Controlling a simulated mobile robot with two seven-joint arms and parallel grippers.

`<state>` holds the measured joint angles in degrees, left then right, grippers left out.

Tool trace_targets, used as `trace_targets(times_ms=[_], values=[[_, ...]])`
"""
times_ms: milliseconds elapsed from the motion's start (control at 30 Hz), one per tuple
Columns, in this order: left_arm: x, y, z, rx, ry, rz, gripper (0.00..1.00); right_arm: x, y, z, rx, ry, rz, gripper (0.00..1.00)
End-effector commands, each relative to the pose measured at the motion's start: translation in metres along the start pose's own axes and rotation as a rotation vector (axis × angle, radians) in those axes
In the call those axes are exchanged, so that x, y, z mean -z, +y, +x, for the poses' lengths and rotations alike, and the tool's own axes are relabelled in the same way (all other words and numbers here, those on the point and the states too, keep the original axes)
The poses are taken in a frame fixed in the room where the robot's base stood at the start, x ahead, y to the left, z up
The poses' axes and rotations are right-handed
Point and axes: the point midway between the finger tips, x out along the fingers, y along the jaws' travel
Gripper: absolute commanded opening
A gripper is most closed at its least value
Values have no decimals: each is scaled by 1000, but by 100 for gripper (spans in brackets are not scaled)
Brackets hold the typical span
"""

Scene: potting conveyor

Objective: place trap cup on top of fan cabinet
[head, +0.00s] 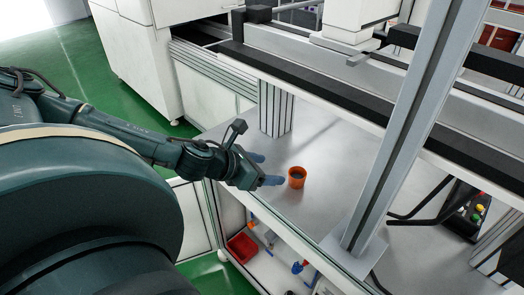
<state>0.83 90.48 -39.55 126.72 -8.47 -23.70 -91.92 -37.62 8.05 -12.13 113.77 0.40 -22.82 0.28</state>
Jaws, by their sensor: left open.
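A small orange cup (297,178), probably the trap cup, stands upright on the grey metal worktop, with dark contents in it. My left gripper (267,169) is open just left of the cup, its two blue fingertips pointing toward it. The fingers look apart from the cup, with nothing between them. A white cabinet (140,55) stands on the green floor at the back left; I cannot tell whether it is the fan cabinet. My right gripper is out of view.
A grey upright post (402,130) rises from the worktop right of the cup. The black conveyor belt (330,92) runs behind and above. A control box with coloured buttons (465,212) is at the right. A red bin (242,247) sits on the shelf below.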

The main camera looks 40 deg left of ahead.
Motion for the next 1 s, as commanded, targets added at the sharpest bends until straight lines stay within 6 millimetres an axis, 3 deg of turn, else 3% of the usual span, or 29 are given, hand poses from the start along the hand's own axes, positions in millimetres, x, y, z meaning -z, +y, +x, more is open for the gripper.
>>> trace_targets(times_ms=[233, 833, 1000], values=[[0, -2, -11, 6, 2, 0, 67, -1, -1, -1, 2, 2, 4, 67], [0, -3, -11, 7, 0, -7, 67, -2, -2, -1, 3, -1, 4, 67], [4, -22, -1, 4, -26, -197, 67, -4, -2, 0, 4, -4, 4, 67]])
